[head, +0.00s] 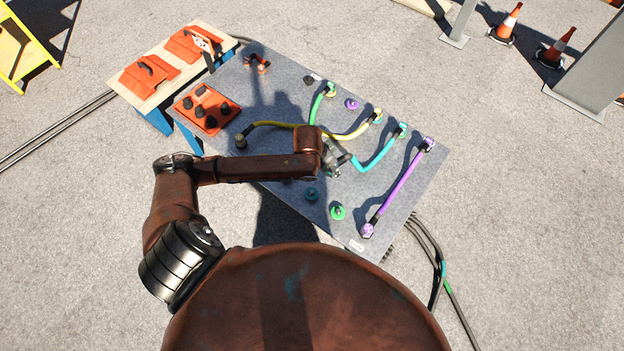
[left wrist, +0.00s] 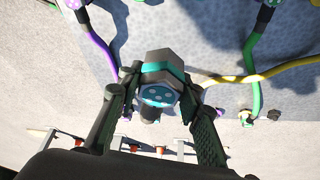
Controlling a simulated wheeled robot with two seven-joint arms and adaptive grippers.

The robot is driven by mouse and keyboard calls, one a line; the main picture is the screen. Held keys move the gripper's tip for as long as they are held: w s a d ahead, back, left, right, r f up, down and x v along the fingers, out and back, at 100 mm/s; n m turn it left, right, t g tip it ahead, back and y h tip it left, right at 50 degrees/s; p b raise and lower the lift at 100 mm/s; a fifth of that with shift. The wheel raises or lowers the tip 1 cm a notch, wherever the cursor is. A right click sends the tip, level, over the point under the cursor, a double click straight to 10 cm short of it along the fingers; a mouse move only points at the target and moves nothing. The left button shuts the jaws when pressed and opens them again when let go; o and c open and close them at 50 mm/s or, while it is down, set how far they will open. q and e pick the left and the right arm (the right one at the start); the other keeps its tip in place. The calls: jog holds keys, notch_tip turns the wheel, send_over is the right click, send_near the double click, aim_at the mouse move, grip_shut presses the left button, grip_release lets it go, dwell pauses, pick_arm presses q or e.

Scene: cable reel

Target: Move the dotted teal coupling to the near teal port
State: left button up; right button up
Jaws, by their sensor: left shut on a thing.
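The dotted teal coupling (left wrist: 159,95) shows in the left wrist view as a black hexagonal body with a teal band and a pale-dotted teal face. My left gripper (left wrist: 160,97) is shut on it, one finger on each side. In the head view my left gripper (head: 337,160) is over the middle of the grey panel, at the lower end of the teal cable (head: 378,156). The cable's other end is at the far teal port (head: 402,131). The near teal port (head: 311,194) is uncovered, below and left of my gripper. My right gripper is not in view.
A green port (head: 338,212) lies right of the near teal port. A purple cable (head: 400,186) runs along the panel's right side. Yellow (head: 349,136) and green (head: 316,107) cables lie beyond my gripper. An orange plate (head: 208,109) with black knobs stands at left.

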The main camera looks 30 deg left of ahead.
pick_arm(q)
jog(key=a+f+m+b, duration=0.1)
jog(key=a+f+b, duration=0.1)
jog(key=f, duration=0.4)
jog(key=s+a+f+b, duration=0.1)
jog(key=a+f+b, duration=0.1)
jog(key=f+b, duration=0.2)
jog(key=s+a+f+m+h+b, duration=0.1)
jog(key=a+f+b, duration=0.1)
jog(key=f, duration=0.8)
jog(key=shift+a+f+m+b, duration=0.1)
jog(key=shift+a+m+b, duration=0.25)
jog(key=shift+b, duration=0.2)
jog(key=shift+f, duration=0.9)
jog(key=shift+r, duration=0.1)
jog(key=shift+p, duration=0.4)
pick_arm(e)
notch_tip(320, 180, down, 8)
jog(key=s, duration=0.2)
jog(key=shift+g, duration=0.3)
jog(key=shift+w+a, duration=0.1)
